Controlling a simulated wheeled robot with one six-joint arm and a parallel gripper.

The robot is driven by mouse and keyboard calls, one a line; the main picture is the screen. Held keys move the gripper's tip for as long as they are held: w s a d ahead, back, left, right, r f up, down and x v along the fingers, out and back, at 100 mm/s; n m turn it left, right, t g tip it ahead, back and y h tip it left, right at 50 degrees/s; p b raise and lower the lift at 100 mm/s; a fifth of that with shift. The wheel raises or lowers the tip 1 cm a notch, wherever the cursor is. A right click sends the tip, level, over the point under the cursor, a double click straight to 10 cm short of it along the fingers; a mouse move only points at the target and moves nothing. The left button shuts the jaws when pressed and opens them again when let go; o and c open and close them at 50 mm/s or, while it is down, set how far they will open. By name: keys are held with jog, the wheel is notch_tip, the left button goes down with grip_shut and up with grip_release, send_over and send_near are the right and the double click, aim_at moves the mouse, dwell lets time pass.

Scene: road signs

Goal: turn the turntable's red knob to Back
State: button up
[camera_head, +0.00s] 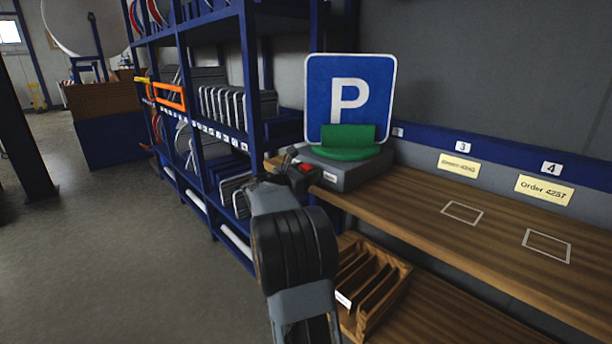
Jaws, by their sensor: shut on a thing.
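The turntable has a dark grey base (352,174) at the left end of the wooden bench. A round green plate (365,154) with a green holder (347,136) sits on top. A blue square sign with a white P (350,92) stands upright in the holder, its face towards me. The red knob (306,168) is at the base's left front corner. My gripper (296,163) is at the knob and shut on it, partly hiding it. The knob's pointer and position markings are too small to read.
The wooden bench (430,205) runs right, with outlined empty spots and order labels on the wall. A slotted wooden rack (372,285) is below its front edge. A blue shelf (250,80) of signs stands close behind at left. The floor at left is open.

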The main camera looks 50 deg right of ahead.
jog(key=m+b, duration=0.2)
jog(key=shift+f+m, duration=0.3)
jog(key=shift+r+m+b, duration=0.25)
jog(key=shift+m+b, duration=0.2)
jog(key=shift+m, duration=0.25)
jog(key=o, duration=0.9)
jog(key=shift+a, duration=0.1)
jog(key=a+p, duration=0.2)
jog(key=a, duration=1.1)
jog(key=shift+a+f+p, duration=0.2)
jog(key=shift+a+p, duration=0.1)
jog(key=shift+p, duration=0.1)
jog(key=shift+r, duration=0.1)
